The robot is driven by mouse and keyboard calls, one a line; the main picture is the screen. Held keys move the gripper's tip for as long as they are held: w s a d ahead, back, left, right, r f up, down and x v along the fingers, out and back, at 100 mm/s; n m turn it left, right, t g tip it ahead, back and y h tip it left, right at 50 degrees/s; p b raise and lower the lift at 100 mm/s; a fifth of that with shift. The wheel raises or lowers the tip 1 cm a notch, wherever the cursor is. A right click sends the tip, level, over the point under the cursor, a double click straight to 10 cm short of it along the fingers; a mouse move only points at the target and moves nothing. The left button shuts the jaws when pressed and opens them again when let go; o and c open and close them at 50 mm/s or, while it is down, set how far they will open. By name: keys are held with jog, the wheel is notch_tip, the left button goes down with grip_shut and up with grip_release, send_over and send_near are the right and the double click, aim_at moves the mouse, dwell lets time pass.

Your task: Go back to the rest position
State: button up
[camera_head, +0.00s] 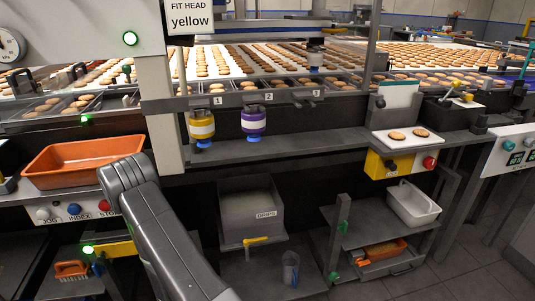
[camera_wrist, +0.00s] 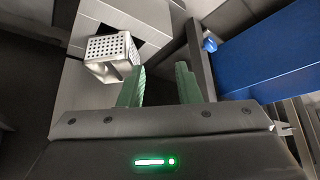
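My gripper (camera_wrist: 160,72) shows in the wrist view with its two green fingers apart and nothing between them. It is open and empty. In the head view my arm rises from the bottom to a bend beside the orange tray (camera_head: 41,165); the gripper itself does not show there. In the wrist view a perforated metal box (camera_wrist: 113,54) lies beyond the left finger, apart from it as far as I can tell.
A yellow-banded head (camera_head: 202,126) and a purple-banded head (camera_head: 254,121) hang under a shelf marked with numbers. A sign reads "FIT HEAD yellow" (camera_head: 190,17). A grey DRIPS bin (camera_head: 250,222) stands below. A blue panel (camera_wrist: 268,58) is at right in the wrist view.

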jog(key=w+d+r+m+h+p, duration=0.1)
jog(key=w+d+r+m+p, duration=0.1)
jog(key=w+d+r, duration=0.3)
jog(key=w+d+r+m+t+h+p, duration=0.1)
jog(key=w+d+r, duration=0.4)
jog(key=r, duration=0.5)
jog(key=shift+d+m+t+p, duration=0.4)
jog(key=shift+d+m, duration=0.3)
jog(key=shift+d, duration=0.65)
